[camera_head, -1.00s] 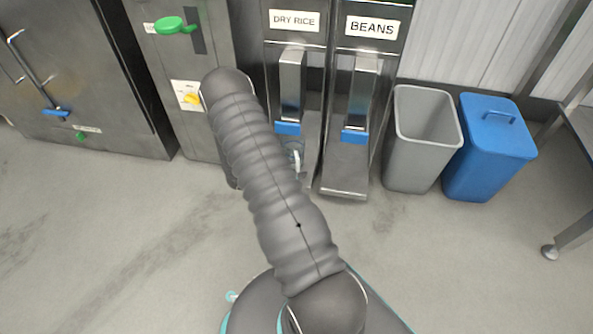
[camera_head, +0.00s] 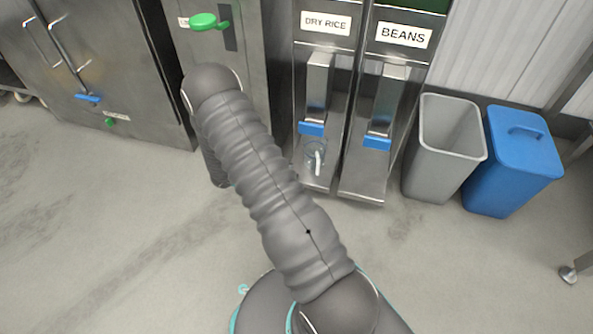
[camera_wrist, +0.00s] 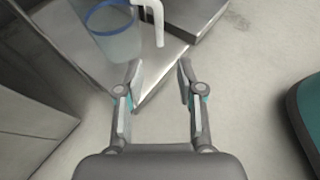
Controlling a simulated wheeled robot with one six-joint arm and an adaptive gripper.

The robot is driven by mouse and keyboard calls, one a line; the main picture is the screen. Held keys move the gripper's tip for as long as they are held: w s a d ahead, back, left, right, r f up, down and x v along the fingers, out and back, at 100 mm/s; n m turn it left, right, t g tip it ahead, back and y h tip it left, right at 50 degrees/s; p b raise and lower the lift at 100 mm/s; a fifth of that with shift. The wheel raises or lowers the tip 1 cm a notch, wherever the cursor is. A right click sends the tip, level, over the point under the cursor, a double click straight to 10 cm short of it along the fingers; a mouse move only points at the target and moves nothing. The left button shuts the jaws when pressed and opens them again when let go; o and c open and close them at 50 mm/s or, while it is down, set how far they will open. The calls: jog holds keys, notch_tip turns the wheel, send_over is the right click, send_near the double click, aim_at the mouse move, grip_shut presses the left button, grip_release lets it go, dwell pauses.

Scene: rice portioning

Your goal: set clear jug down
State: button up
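The clear jug (camera_head: 311,154) stands upright on the metal base under the dry rice dispenser (camera_head: 318,85) in the head view. In the wrist view the jug (camera_wrist: 113,40) has a blue rim and a white handle (camera_wrist: 157,22) facing right. My gripper (camera_wrist: 161,66) is open and empty, with its fingertips just below the jug and its handle in the picture, apart from both. In the head view the gripper is hidden behind my arm.
The beans dispenser (camera_head: 384,95) stands right of the rice one. A grey bin (camera_head: 441,160) and a blue lidded bin (camera_head: 516,165) stand further right. A steel cabinet (camera_head: 115,65) is at the left. The floor (camera_head: 110,240) in front is clear.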

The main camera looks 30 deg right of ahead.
jog(key=s+a+r+m+y, duration=0.2)
jog(key=r+m, duration=0.1)
jog(key=r, duration=0.5)
jog(key=s+a+r+m+y, duration=0.2)
jog(key=r+m, duration=0.1)
jog(key=r, duration=0.5)
jog(key=s+a+r+m+y, duration=0.2)
jog(key=s+a+r+m, duration=0.1)
jog(key=r, duration=0.5)
jog(key=s+a+r+m+t+y, duration=0.6)
jog(key=s+a+r, duration=0.6)
jog(key=s+r, duration=0.3)
jog(key=shift+s+r+m+t+y, duration=0.2)
jog(key=shift+s+m+t+y, duration=0.2)
jog(key=shift+t+y, duration=0.5)
